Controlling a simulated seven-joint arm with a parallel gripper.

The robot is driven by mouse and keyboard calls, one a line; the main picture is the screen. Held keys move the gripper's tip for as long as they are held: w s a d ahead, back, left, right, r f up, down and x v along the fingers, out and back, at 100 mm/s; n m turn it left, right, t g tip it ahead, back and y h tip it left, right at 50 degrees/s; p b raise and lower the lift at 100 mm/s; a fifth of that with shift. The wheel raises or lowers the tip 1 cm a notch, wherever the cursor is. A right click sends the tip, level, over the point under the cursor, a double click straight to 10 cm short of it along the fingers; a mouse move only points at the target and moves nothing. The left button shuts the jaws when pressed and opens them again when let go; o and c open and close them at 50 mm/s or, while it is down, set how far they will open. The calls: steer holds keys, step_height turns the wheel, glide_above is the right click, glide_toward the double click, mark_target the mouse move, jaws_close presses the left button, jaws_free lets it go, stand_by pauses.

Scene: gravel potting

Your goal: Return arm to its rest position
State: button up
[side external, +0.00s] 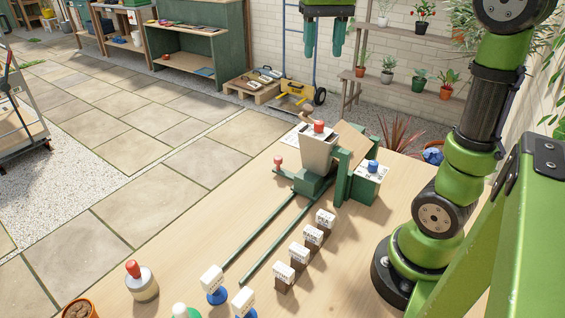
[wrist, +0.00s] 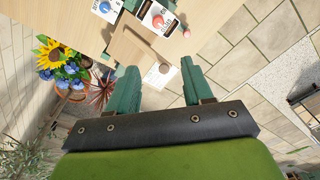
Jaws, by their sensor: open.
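My gripper (side external: 323,46) hangs high at the top of the side external view, over the far side of the scene, well above the wooden workbench (side external: 200,240). Its two green fingers point down and stand apart with nothing between them. In the wrist view the fingers are also spread and empty, with the bench edge, a pale paper and paving visible beyond. My green arm rises from its base at the right of the side external view. The arm's upper part is cut off by the frame.
A beige hopper (side external: 318,152) sits on a green carriage with two rails (side external: 262,236). A box with a blue knob (side external: 373,166) stands beside it. Several labelled blocks (side external: 304,253) line the bench. A red-topped jar (side external: 141,281) stands in front. A sunflower pot (wrist: 66,86) shows in the wrist view.

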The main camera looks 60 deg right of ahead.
steer(key=s+a+f+n+t+y, duration=0.1)
steer(key=s+a+f+n+t, duration=0.1)
steer(key=a+f, duration=0.4)
steer(key=s+a+f+n+t+y, duration=0.1)
steer(key=s+a+f+n+t, duration=0.2)
steer(key=a, duration=0.5)
step_height(320, 180, down, 3)
steer(key=shift+s+a+f+t, duration=0.1)
steer(key=shift+s+a+t, duration=0.1)
steer(key=shift+s+t, duration=0.75)
